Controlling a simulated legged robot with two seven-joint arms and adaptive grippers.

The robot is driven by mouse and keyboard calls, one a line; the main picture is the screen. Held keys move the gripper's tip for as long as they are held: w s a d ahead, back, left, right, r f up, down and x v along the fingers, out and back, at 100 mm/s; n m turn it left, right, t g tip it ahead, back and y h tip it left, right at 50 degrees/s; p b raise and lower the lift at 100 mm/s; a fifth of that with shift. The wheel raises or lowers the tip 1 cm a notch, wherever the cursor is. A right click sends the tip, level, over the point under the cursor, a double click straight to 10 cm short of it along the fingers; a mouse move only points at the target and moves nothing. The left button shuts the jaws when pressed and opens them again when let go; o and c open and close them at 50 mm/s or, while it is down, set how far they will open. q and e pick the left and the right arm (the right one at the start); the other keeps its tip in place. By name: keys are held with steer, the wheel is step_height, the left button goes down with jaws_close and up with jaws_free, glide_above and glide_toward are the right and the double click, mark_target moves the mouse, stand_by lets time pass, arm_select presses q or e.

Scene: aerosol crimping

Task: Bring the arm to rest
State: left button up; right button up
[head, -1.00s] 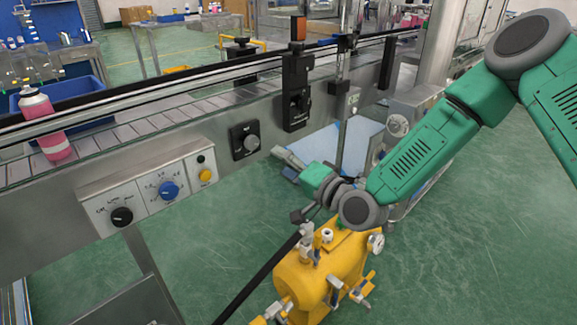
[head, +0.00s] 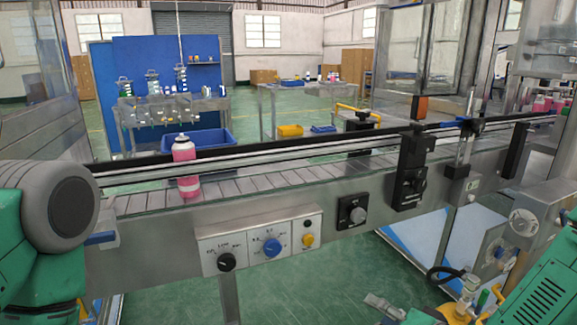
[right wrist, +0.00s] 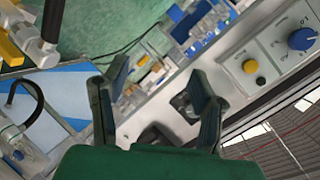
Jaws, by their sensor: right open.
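My right gripper (head: 385,307) shows at the bottom edge of the head view, in front of and below the conveyor, with its green arm at the lower right. In the right wrist view the two dark fingers of the right gripper (right wrist: 157,100) are spread apart with nothing between them. My left arm shows only as a green link and grey joint at the left edge of the head view; its gripper is out of view. A pink spray can (head: 186,168) with a white top stands upright on the conveyor (head: 255,182), away from the right gripper.
A control panel with black, blue and yellow knobs (head: 268,249) is on the conveyor's front; its blue knob also shows in the right wrist view (right wrist: 302,39). A black sensor post (head: 411,165) rises to its right. Blue bin (head: 212,141) and tables stand behind. Green floor lies below.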

steer(key=s+d+f+n+g+h, duration=0.1)
steer(key=s+f+n+g+h, duration=0.35)
steer(key=s+f, duration=1)
steer(key=s+d+n+g+h, duration=0.1)
steer(key=s+d+g, duration=0.2)
steer(key=s, duration=0.4)
steer(key=s+d+f+n+g, duration=0.1)
steer(key=s+d+n+g, duration=0.1)
steer(key=s, duration=0.6)
steer(key=shift+d+f+g+h, duration=0.2)
steer(key=shift+d+g+h, duration=0.15)
steer(key=shift+d+g, duration=0.6)
steer(key=shift+w+a, duration=0.15)
steer(key=shift+a, duration=0.05)
